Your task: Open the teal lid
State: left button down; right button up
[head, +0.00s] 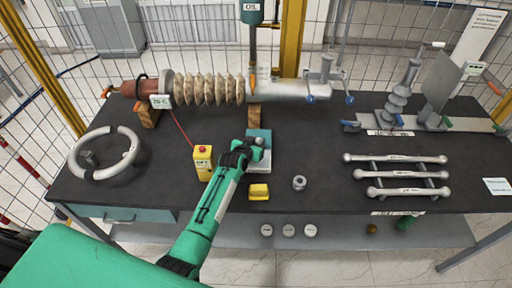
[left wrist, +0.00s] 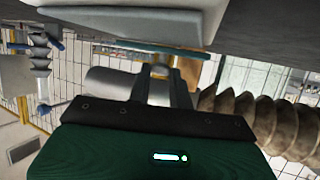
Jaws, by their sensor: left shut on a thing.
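The teal lid (head: 258,134) shows in the head view just behind my left gripper, on a small pale box (head: 262,163) on the dark tabletop. My left gripper (head: 251,144) is at the near side of the lid and shut on it, as far as I can tell; the gripper covers part of the lid and box. In the left wrist view the lid shows as a thin teal edge (left wrist: 150,47) beside the pale box (left wrist: 130,18), and my left gripper (left wrist: 160,72) is close to it. How far the lid is tilted is unclear. My right gripper is not in view.
A yellow tester box (head: 203,162) stands left of my arm, and a yellow block (head: 259,192) lies right of it. A ribbed bushing (head: 208,89) lies behind. A white ring (head: 103,152) is at left, and grey bars (head: 395,174) are at right. Bare tabletop lies around the nut (head: 299,183).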

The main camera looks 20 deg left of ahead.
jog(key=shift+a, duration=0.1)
pick_arm(q)
jog(key=c, duration=1.3)
grip_release()
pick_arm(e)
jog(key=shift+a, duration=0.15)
pick_arm(q)
jog(key=shift+s, duration=0.2)
jog(key=shift+s+r, duration=0.1)
jog(key=shift+s, duration=0.2)
jog(key=b+v, duration=0.2)
jog(key=v, duration=1.1)
jog(key=shift+w+a+r+b, duration=0.1)
jog(key=shift+r+b, duration=0.05)
jog(key=shift+b, duration=0.25)
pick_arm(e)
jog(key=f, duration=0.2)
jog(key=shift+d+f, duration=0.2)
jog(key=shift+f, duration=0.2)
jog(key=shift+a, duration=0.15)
